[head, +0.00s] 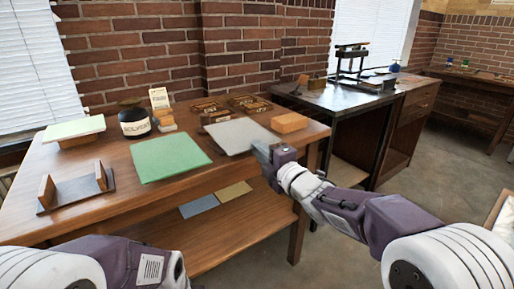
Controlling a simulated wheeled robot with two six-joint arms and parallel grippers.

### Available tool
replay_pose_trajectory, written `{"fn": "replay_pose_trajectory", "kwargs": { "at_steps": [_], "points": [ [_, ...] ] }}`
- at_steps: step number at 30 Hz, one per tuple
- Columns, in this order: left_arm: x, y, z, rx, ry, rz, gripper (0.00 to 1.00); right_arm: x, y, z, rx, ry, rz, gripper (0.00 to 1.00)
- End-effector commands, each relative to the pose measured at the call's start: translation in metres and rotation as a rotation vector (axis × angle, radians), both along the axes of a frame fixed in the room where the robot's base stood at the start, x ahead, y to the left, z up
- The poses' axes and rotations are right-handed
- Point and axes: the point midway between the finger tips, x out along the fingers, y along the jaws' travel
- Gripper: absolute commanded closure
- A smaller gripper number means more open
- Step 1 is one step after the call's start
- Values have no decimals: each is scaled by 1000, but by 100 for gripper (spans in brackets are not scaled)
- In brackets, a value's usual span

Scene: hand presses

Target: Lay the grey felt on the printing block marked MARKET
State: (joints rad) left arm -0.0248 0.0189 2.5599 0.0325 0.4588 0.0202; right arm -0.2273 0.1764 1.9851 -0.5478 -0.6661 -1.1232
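The grey felt (236,132) is a flat pale grey sheet at the right part of the wooden table, in the head view. My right gripper (262,151) is at its near right edge, and the fingertips overlap the felt in the picture. Whether the fingers are closed on the felt cannot be told. Several small wooden blocks stand behind the felt, among them one at the back left (205,106) and one at the back right (257,107). Their markings are too small to read, so I cannot tell which is MARKET. My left gripper is out of view.
A green sheet (168,157) lies left of the grey felt. An orange-brown block (289,122) is close on its right. A dark jar (134,122), a wooden holder (76,190) and a pale pad (74,127) stand further left. A press (351,60) stands on the dark bench.

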Motion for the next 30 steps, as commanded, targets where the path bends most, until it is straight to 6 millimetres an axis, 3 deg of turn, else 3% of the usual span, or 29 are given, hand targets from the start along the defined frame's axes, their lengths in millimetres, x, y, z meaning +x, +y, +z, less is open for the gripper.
{"fn": "replay_pose_trajectory", "kwargs": {
  "at_steps": [12,16,21,28,30],
  "points": [
    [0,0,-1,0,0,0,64,9,5,0,0,0,0,83],
    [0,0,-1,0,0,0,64,9,5,0,0,0,0,99],
    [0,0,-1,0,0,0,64,9,5,0,0,0,0,100],
    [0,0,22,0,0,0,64,9,5,33,0,-2,0,100],
    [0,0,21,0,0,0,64,9,5,33,-1,-1,0,100]
  ]
}}
